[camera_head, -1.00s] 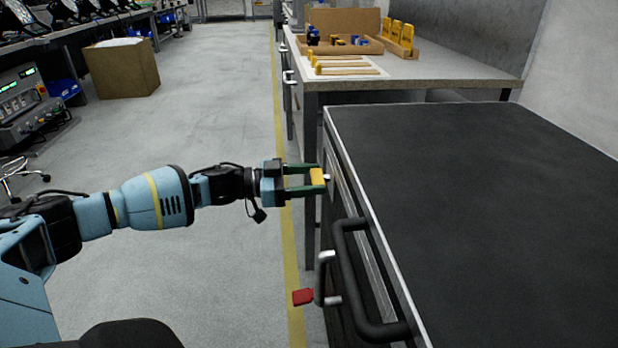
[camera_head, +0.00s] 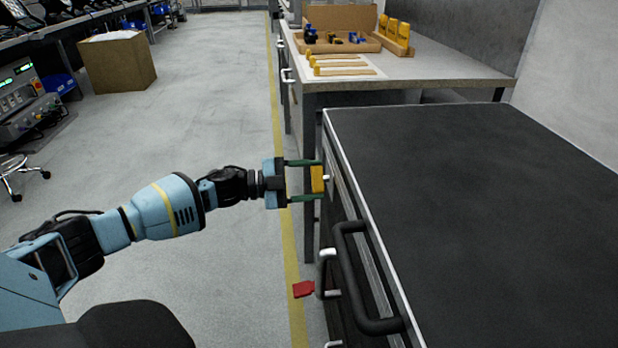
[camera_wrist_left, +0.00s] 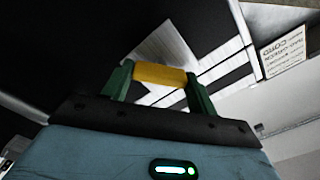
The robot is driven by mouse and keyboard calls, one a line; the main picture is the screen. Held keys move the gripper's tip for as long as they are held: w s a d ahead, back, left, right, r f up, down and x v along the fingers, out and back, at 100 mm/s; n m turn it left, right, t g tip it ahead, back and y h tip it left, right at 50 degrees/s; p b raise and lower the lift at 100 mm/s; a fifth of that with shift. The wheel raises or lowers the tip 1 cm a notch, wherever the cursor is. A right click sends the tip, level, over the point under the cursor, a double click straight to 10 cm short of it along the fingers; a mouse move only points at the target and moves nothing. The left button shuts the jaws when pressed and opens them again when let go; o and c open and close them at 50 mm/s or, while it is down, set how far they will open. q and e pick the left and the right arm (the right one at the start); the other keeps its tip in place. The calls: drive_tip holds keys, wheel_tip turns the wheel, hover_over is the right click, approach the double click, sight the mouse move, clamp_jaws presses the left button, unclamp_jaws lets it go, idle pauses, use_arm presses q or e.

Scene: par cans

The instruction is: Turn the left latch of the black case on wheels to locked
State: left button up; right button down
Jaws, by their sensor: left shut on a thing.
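The black case (camera_head: 480,180) fills the right of the head view, its flat top edged in bright metal. The yellow latch (camera_head: 317,179) sticks out from its front side near the far corner. My left gripper (camera_head: 306,181) has its two green fingers on either side of this latch and is shut on it. In the left wrist view the yellow latch (camera_wrist_left: 160,74) lies between the green fingers, in front of a bright metal plate. The latch's shaft is mostly hidden in the head view. My right gripper is not in view.
A black handle (camera_head: 365,285) stands out from the case's front, nearer than the latch. A red tab (camera_head: 303,289) sits beside a metal bracket below. A workbench (camera_head: 450,68) with wooden trays stands behind the case.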

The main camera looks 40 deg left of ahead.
use_arm(q)
drive_tip(key=shift+f+m+b, duration=0.1)
drive_tip(key=shift+m+b, duration=0.25)
drive_tip(key=shift+m, duration=3.35)
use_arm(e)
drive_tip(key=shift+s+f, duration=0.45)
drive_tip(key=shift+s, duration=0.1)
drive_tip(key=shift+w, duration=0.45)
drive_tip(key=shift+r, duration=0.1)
